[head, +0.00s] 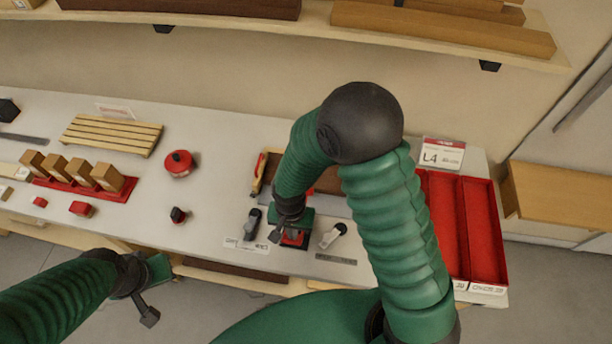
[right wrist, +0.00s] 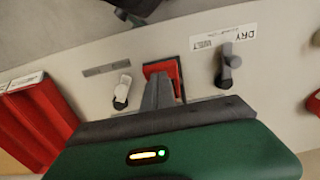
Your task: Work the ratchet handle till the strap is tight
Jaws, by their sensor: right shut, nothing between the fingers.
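A small red fitting, which looks like the ratchet handle (head: 293,239), is on the bench near its front edge. It also shows in the right wrist view as a red frame (right wrist: 174,68). My right gripper (head: 288,222) is shut and empty, right at the red fitting. In the right wrist view its dark fingers (right wrist: 161,88) overlap the fitting; I cannot tell whether they touch. My arm and gripper hide much of the area behind, and I cannot make out the strap or its tension. My left gripper (head: 140,295) hangs in front of the bench, away from the fitting; its jaws are unclear.
Dark-and-grey levers stand either side of the fitting, one left (head: 251,223) and one right (head: 333,235). A red divided tray (head: 484,230) is at the right end. A shelf (head: 430,50) overhangs behind.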

